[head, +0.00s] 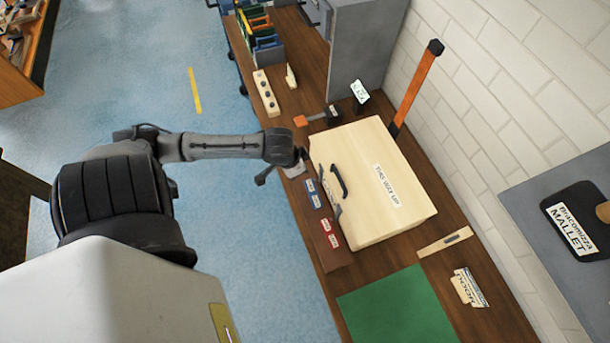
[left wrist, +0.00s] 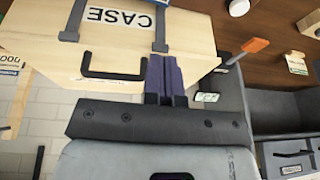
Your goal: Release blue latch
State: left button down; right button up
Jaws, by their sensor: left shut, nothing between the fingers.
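A closed pale wooden case (head: 375,150) lies on the brown bench with a black handle (head: 340,181) on its front. In the left wrist view, the case front (left wrist: 200,30) shows a dark handle (left wrist: 88,66) and two grey strap-like latches, one at left (left wrist: 72,20) and one at right (left wrist: 161,28). My right gripper is not in view.
Blue labels (head: 311,186) and red labels (head: 326,225) sit along the bench's front edge. An orange-headed mallet (head: 301,121) lies beyond the case. A green mat (head: 397,310) lies nearer. A brick wall (head: 480,95) stands behind. Blue floor in front is open.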

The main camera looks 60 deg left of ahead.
pick_arm(q)
jog(key=shift+s+a, duration=0.15)
jog(key=shift+s, duration=0.1)
jog(key=shift+f, duration=0.1)
jog(key=b, duration=0.1)
send_near(306, 181)
jog(key=x, duration=0.5)
jog(key=shift+w+d, duration=0.2)
jog(key=shift+w, duration=0.2)
jog(key=shift+a+f, duration=0.2)
jog(key=shift+f, duration=0.75)
